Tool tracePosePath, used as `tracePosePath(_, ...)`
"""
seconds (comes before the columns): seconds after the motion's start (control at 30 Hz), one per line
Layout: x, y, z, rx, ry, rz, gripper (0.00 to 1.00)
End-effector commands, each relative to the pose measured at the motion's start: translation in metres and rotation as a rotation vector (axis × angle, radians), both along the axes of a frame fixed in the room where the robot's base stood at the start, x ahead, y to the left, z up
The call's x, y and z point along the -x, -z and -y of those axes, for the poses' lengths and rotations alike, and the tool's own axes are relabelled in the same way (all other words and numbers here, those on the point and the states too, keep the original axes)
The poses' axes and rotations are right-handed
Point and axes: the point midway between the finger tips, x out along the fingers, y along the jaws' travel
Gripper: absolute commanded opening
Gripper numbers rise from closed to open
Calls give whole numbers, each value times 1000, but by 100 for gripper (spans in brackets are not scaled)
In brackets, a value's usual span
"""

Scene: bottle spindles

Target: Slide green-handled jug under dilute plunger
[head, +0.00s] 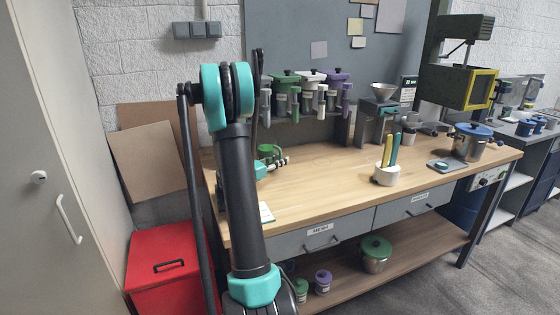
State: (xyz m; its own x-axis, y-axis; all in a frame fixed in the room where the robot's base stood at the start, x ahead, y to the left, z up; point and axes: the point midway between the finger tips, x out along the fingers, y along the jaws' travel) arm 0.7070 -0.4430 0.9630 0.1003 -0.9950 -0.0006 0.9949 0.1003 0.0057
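A small green item (267,150), possibly the green-handled jug, stands on the left part of the wooden bench, partly behind my arm. My gripper (281,162) seems to be beside it, low over the bench, mostly hidden by my arm. Its fingers are too small to tell whether they are open or hold anything. Above, a wall rack carries lidded dispensers: a green one (285,87), a white one (310,85) and a purple one (336,86). Levers or plungers hang at their fronts. Their labels are too small to read, so I cannot tell which is dilute.
The bench (320,185) is clear in its middle. A white cup (387,175) with upright tools, a blue-lidded pot (470,142) and a grey funnel machine (378,115) stand to the right. A red box (165,278) is on the floor at left.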

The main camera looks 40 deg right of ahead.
Motion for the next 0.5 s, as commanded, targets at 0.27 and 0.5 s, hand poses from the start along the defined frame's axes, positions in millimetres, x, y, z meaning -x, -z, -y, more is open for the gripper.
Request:
tracePosePath(0.27, 0, -1, 0, 0, 0, 0, 31)
tracePosePath(0.5, 1, -3, -25, 0, -4, 0, 31)
